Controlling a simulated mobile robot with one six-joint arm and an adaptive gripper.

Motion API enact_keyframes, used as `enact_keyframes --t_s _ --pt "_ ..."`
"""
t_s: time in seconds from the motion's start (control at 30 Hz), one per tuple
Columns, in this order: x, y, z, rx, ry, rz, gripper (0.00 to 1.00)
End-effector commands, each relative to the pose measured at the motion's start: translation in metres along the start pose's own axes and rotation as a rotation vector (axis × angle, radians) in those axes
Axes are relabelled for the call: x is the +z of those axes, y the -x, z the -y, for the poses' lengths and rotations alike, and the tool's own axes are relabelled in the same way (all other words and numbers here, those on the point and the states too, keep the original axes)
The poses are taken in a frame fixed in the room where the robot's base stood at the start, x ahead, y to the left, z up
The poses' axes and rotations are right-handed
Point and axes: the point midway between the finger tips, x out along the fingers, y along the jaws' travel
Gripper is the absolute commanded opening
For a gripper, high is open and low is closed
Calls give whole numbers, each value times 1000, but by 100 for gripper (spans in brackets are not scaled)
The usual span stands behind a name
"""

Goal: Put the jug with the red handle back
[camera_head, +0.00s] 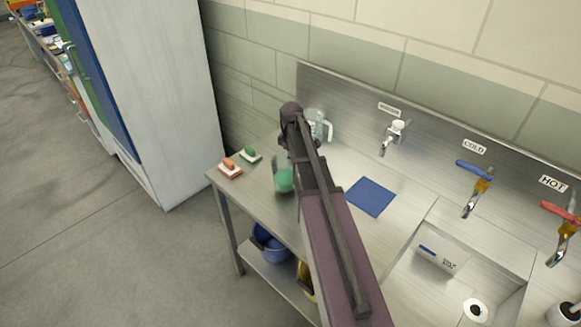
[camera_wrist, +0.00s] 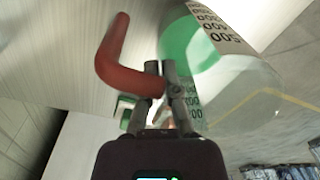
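The jug with the red handle (camera_wrist: 118,60) fills the upper right of the wrist view. Its clear body (camera_wrist: 240,95) has printed volume marks and green liquid inside. My gripper (camera_wrist: 161,68) is at the lower end of the handle, its fingers close together and apparently closed on it. In the head view the jug (camera_head: 284,180) shows left of my arm, over the left part of the steel counter (camera_head: 335,165); its handle is hidden there. I cannot tell whether its base touches the counter. A second clear jug (camera_head: 326,127) with a pale handle stands behind my arm near the back wall.
A red brush (camera_head: 230,168) and a green brush (camera_head: 250,153) lie at the counter's left end. A blue mat (camera_head: 370,196) lies bare right of my arm. Taps and a sink (camera_head: 455,255) are further right.

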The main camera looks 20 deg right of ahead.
Motion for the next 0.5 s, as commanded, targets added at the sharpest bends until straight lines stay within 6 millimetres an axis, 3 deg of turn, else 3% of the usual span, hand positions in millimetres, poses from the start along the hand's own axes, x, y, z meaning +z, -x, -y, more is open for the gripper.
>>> enact_keyframes --t_s 0.03,0.2,0.5 --pt "0 -9 0 0 0 0 0" --pt "0 -19 -1 0 -1 0 0" --pt "1 -20 -1 0 -1 0 0"
